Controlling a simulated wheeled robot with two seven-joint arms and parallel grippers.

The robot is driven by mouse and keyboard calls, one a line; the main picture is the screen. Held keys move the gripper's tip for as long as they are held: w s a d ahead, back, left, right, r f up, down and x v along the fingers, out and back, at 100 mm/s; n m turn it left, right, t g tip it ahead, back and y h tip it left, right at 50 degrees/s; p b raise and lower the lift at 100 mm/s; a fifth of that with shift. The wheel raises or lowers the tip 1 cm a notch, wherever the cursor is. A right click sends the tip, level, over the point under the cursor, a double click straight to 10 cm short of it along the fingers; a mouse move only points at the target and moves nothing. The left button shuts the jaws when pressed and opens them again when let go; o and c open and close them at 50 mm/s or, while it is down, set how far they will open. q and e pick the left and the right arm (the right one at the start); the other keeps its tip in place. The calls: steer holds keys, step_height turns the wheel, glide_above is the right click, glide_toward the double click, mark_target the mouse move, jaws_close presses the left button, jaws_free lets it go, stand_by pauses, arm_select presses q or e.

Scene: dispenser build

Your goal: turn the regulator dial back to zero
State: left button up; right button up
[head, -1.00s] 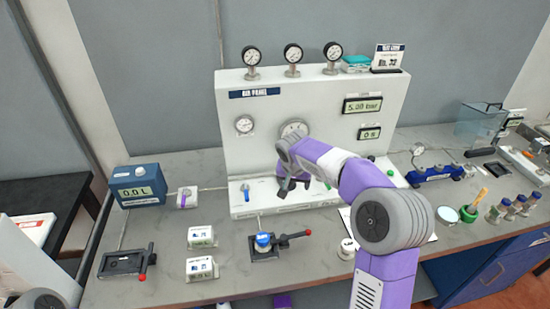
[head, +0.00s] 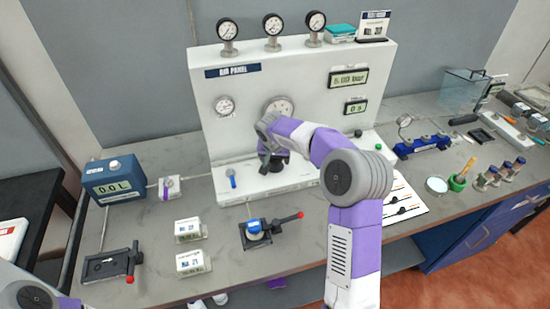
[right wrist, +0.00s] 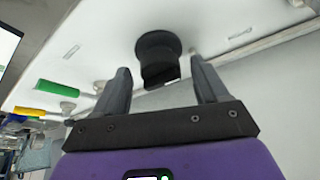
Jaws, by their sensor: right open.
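The regulator dial, a black round knob (right wrist: 158,42) with a raised grip bar, shows in the right wrist view on the white panel base. My right gripper (right wrist: 160,68) is open, with its two dark fingers spread either side of the grip bar and nothing clamped. In the head view my right gripper (head: 271,158) is in front of the white air panel (head: 310,95), over its base ledge. It mostly hides the dial there. The upper display (head: 348,78) on the panel seems to read 5.00 bar. My left gripper is not in view.
A round gauge (head: 279,106) is on the panel just behind my right gripper. A small blue lever (head: 232,178) stands left on the ledge. A red-handled valve (head: 268,230) and a blue meter box (head: 115,181) sit on the grey bench. Green parts lie right of the gripper.

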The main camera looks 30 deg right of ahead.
steer(key=shift+c, duration=0.2)
steer(key=c, duration=1)
steer(key=shift+n, duration=0.3)
steer(key=n+p, duration=0.1)
steer(key=n+y+p, duration=0.1)
steer(key=n, duration=0.1)
steer(key=shift+s+d+r+t+y, duration=0.1)
steer(key=shift+d+r+t+y, duration=0.1)
steer(key=shift+t+y, duration=0.1)
steer(key=n+y+p, duration=0.1)
steer(key=n+p, duration=0.2)
steer(key=n, duration=0.1)
steer(key=shift+d, duration=0.15)
steer(key=shift+f+n+y+p, duration=0.1)
steer(key=shift+n+y+p, duration=0.3)
steer(key=shift+n+p, duration=0.4)
